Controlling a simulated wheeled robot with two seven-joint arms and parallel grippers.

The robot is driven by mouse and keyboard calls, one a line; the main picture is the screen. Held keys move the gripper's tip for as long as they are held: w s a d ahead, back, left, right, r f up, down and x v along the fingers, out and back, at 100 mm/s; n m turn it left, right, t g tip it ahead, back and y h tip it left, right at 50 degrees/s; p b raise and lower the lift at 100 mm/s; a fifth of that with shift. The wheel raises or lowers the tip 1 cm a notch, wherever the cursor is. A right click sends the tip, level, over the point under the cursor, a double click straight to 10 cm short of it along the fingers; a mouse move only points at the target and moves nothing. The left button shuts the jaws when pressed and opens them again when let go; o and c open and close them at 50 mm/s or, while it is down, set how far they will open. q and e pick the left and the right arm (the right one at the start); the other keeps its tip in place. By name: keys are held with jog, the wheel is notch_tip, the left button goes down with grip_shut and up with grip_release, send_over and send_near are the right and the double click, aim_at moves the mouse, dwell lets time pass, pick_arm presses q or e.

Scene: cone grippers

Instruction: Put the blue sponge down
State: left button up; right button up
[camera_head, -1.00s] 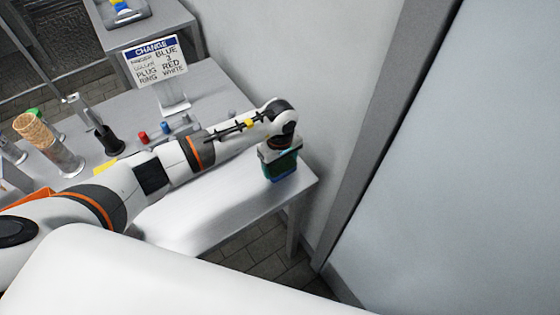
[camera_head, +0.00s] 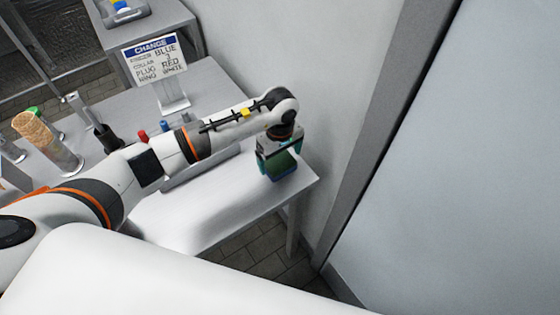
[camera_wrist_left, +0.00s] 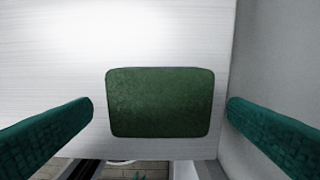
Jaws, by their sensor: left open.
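The blue sponge (camera_head: 279,170) with a green top lies on the grey table near its right front corner. Its green face shows in the left wrist view (camera_wrist_left: 160,102), flat above the white tabletop and close to the table's edge. My left gripper (camera_head: 281,157) is open just above and around the sponge. In the left wrist view its two teal fingers stand wide apart, with a clear gap on both sides of the sponge. The gripper hides part of the sponge in the head view. My right gripper is not in view.
A sign (camera_head: 155,60) reading CHANGE stands at the table's back. A cone in a clear holder (camera_head: 48,140), a black-based tool (camera_head: 107,138) and small red and blue pieces stand to the left. A wall and grey door frame (camera_head: 385,140) lie right. The front tabletop (camera_head: 200,215) is clear.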

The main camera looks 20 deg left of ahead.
aim_at(280, 163)
pick_arm(q)
notch_tip(280, 163, up, 9)
jog(key=b, duration=0.1)
dwell(0.7)
